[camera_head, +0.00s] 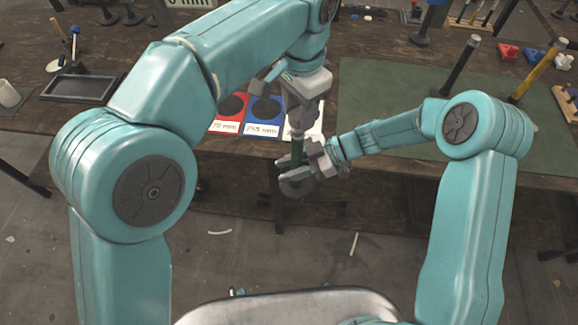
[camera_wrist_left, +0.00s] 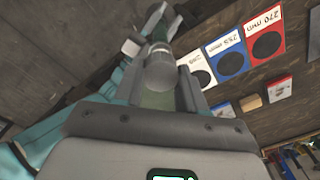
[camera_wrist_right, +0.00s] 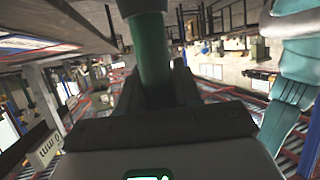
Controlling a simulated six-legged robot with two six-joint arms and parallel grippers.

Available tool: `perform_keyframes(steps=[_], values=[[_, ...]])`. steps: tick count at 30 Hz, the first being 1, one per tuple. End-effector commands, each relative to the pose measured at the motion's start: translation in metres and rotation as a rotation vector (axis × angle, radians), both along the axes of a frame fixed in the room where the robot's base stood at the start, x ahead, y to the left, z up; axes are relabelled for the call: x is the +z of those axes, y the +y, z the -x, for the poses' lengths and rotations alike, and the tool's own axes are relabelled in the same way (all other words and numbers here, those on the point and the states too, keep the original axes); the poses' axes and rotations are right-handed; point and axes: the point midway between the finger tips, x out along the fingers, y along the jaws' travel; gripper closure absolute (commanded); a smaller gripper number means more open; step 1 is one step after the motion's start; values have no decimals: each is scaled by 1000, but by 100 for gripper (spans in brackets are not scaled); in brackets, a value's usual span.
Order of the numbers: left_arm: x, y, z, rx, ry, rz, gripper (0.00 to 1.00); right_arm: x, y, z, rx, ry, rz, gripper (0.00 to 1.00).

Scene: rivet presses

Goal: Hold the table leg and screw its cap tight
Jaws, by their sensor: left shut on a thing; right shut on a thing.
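The table leg is a dark green tube (camera_head: 297,148), standing roughly upright in front of the workbench edge in the head view. My right gripper (camera_head: 291,167) is shut around it from the right. The green tube (camera_wrist_right: 155,55) stands between its fingers in the right wrist view. My left gripper (camera_head: 300,118) is above, pointing down and shut on the grey cap at the leg's upper end. In the left wrist view the rounded grey cap (camera_wrist_left: 160,73) sits between the fingers, in line with the leg. The cap's thread is hidden, so I cannot tell how tight it is.
The wooden workbench (camera_head: 380,75) carries red (camera_head: 232,108) and blue (camera_head: 265,110) cards with black circles behind the leg. A green mat (camera_head: 400,95) lies to the right. A dark tray (camera_head: 80,87) lies at left. Open floor lies in front of the bench.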

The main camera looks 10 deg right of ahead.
Motion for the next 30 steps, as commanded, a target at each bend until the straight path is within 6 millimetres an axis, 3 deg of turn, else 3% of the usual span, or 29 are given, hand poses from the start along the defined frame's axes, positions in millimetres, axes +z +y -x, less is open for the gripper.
perform_keyframes(steps=[16,30], values=[[-1,1,0,0,1,-1,88,1,0,0,0,0,-1,100],[-18,1,0,0,0,0,88,1,0,0,0,0,-1,100]])
